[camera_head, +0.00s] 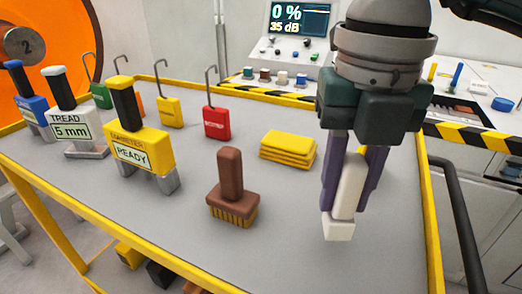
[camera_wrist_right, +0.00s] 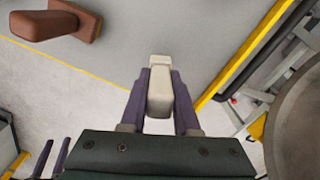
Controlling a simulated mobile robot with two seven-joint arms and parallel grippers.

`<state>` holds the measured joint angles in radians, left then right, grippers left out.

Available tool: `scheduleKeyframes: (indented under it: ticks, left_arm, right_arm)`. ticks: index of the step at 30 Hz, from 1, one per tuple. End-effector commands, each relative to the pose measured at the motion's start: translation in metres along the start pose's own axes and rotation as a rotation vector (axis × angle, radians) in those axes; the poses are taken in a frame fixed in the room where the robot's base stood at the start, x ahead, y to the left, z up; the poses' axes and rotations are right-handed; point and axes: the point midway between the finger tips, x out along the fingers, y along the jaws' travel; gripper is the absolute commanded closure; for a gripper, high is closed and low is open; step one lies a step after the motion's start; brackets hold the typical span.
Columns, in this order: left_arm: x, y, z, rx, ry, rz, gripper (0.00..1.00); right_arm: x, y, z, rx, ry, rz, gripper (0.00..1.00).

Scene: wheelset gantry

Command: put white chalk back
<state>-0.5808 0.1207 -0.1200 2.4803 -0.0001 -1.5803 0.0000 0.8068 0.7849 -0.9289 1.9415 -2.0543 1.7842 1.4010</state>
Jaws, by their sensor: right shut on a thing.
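The white chalk (camera_head: 348,192) is a cream-white block held upright between the purple fingers of my right gripper (camera_head: 345,190). Its wider lower end hangs over the right part of the grey table (camera_head: 285,225); I cannot tell whether it touches the top. In the right wrist view the chalk (camera_wrist_right: 160,88) shows between the fingers of my right gripper (camera_wrist_right: 160,95). Two purple fingers, apparently my left gripper (camera_wrist_right: 50,158), show at the lower left of that view, apart with nothing between them. My left gripper is not seen in the head view.
A brown brush (camera_head: 231,192) and yellow pads (camera_head: 288,148) lie left of my right gripper. Yellow, white and blue gauges (camera_head: 138,145) stand at left, with hooked tags (camera_head: 216,122) behind. A striped bench (camera_head: 480,132) is at right. Yellow edging (camera_head: 430,215) borders the table.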

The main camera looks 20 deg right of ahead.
Motion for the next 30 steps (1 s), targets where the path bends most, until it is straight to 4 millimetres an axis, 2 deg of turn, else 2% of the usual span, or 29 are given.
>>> scheduleKeyframes:
  ticks: [3,6,18,19,26,30]
  left_arm:
    - [0.004,0.001,0.001,-0.004,0.001,0.003,0.35]
    - [0.005,0.002,0.001,-0.006,0.001,0.005,0.35]
    - [0.008,0.002,0.002,-0.005,0.001,0.004,0.35]
    - [0.007,0.002,0.002,-0.005,0.001,0.004,0.35]
    - [0.006,0.0,0.002,0.001,0.0,-0.001,0.35]
    - [0.006,-0.001,0.002,0.004,0.0,-0.003,0.35]
  right_arm:
    - [0.022,-0.001,-0.002,0.002,0.005,-0.003,1.0]
    - [0.035,0.0,-0.001,0.0,0.003,-0.002,1.0]
    - [0.041,0.0,-0.001,-0.001,0.001,0.0,1.0]
    - [0.04,0.0,-0.001,0.0,0.001,0.0,0.67]
    - [0.04,0.0,-0.001,0.0,0.001,-0.001,0.41]
    - [0.04,0.0,-0.001,0.0,0.001,-0.001,0.4]
